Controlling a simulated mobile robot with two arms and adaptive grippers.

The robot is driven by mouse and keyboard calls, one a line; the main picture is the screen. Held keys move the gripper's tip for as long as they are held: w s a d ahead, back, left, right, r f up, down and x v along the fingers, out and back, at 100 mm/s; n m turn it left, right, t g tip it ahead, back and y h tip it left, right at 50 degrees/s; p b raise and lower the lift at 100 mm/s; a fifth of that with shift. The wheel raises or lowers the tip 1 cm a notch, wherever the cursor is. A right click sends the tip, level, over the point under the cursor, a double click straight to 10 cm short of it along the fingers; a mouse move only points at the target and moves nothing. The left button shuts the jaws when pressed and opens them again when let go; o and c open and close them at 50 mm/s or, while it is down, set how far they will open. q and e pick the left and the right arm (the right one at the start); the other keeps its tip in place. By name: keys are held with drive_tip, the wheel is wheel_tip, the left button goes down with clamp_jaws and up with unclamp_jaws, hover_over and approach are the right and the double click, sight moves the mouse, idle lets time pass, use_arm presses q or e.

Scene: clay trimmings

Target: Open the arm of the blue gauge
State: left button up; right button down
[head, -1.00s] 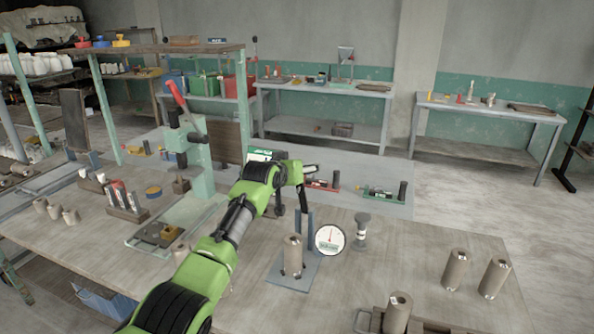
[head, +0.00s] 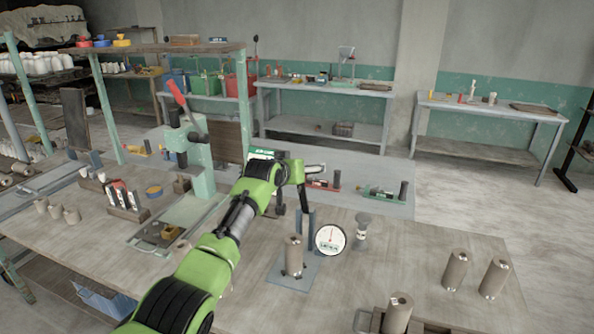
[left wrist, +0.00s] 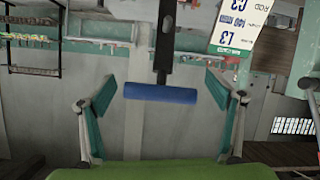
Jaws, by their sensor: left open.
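The blue gauge has a round white dial (head: 330,239) and a slate-blue base (head: 284,279) on the workbench in the head view. A grey-brown clay cylinder (head: 293,258) stands upright on the base. In the left wrist view a blue bar handle (left wrist: 160,93) on a dark lever (left wrist: 165,45) lies crosswise between the fingers of my left gripper (left wrist: 160,80). The gripper is open, with a gap on each side of the handle. My right gripper does not show.
A small grey pedestal (head: 362,230) stands just right of the dial. Two clay cylinders (head: 455,270) (head: 494,278) stand farther right, and another (head: 397,313) is at the front edge. A green press with a red lever (head: 176,92) stands left of my arm.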

use_arm(q)
drive_tip(key=shift+s+a, duration=0.1)
drive_tip(key=v, duration=1.1)
drive_tip(key=shift+s, duration=0.3)
drive_tip(key=shift+a, duration=0.1)
